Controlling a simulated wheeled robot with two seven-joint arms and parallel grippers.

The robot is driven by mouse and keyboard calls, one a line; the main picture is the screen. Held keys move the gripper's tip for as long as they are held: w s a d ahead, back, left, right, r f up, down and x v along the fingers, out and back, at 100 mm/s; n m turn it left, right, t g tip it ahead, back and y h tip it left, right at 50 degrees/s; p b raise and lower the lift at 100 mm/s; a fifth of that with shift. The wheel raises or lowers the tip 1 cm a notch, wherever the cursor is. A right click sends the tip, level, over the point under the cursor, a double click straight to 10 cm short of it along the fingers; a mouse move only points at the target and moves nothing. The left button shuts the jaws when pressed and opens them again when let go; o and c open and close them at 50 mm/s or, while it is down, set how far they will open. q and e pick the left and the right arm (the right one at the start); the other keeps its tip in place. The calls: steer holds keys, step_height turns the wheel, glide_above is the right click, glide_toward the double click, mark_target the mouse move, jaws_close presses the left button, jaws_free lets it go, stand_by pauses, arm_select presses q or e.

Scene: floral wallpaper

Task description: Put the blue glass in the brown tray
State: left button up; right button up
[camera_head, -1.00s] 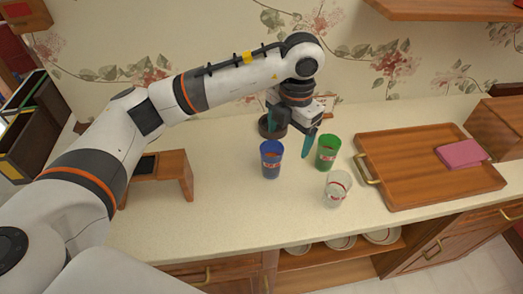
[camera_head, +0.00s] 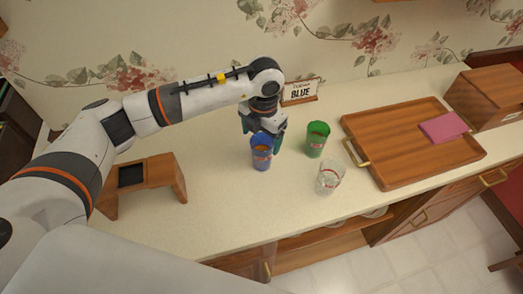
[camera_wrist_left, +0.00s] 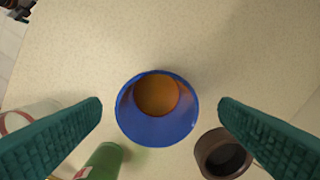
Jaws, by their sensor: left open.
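The blue glass (camera_head: 262,156) stands upright on the counter, left of the other glasses. From above, in the left wrist view (camera_wrist_left: 158,130), it shows something orange-brown inside at the bottom. My left gripper (camera_head: 264,135) is open, above and just behind the blue glass in the head view. In the wrist view its two teal fingers (camera_wrist_left: 160,112) lie on either side of the glass, apart from it. The brown tray (camera_head: 374,140) lies on the counter at the right, with a pink item (camera_head: 443,127) on it. My right gripper is not in view.
A green glass (camera_head: 316,143) and a clear glass (camera_head: 329,178) stand between the blue glass and the tray. A dark brown cup (camera_wrist_left: 222,154) is near the right finger. A wooden stand (camera_head: 160,177) is at left.

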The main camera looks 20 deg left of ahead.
mark_target(262, 143)
arm_select(q)
step_height(262, 143, down, 3)
steer(key=shift+d+p, duration=0.1)
steer(key=shift+p, duration=0.4)
steer(key=shift+w+f, duration=0.1)
steer(key=shift+f, duration=0.1)
steer(key=shift+r, duration=0.1)
steer(key=c, duration=1.7)
